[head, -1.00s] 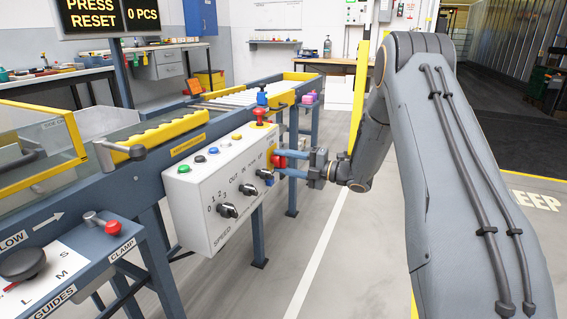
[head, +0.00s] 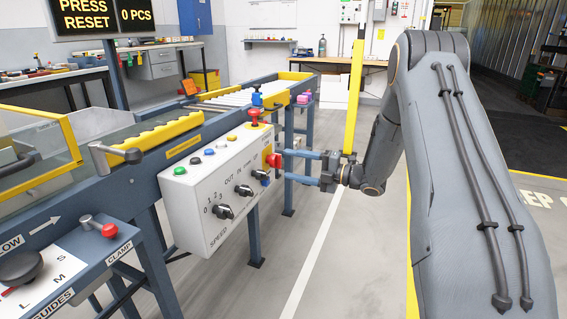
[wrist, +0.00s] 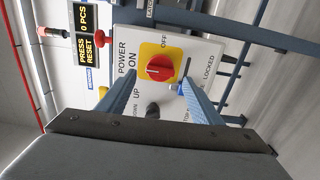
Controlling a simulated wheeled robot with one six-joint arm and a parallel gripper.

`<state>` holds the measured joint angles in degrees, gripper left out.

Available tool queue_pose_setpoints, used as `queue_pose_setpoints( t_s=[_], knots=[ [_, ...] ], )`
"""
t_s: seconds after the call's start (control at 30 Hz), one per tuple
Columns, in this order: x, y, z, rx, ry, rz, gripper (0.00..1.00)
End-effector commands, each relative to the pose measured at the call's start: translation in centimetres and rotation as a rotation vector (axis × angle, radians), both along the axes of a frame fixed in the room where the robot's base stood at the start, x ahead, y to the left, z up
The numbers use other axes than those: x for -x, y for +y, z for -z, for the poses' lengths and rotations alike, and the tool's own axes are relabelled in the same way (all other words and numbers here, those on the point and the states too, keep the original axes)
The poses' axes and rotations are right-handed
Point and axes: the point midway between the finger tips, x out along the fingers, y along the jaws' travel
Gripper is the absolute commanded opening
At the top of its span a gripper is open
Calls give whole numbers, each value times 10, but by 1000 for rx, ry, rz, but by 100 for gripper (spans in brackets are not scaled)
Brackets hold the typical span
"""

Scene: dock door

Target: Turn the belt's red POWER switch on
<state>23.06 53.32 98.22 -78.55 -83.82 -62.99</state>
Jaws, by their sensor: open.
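The red POWER switch (wrist: 158,68) is a round knob on a yellow plate (wrist: 158,49), with POWER, ON and OFF lettered around it. A pale mark on the knob lies roughly sideways, toward the ON side in the wrist view; its exact setting is hard to tell. In the wrist view my gripper (wrist: 160,77) has one finger on each side of the knob, with visible gaps.
A red mushroom button (head: 254,117) stands on top of the box, near a blue part (head: 257,98). Dark selector knobs (head: 224,211) are on the front face. A yellow post (head: 355,95) rises behind my arm. The floor to the right of the box is clear.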

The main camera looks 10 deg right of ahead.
Motion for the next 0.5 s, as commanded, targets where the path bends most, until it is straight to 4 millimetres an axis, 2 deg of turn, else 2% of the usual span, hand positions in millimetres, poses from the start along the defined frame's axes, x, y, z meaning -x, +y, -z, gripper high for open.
queue_pose_setpoints(
  t_s=[0.03, 0.2, 0.5],
  knots=[
    [4, -7, 0, 1, 1, 2, 59],
    [13, -18, 0, 0, 0, 1, 59],
    [14, -20, 0, 0, 0, 0, 59]
  ],
)
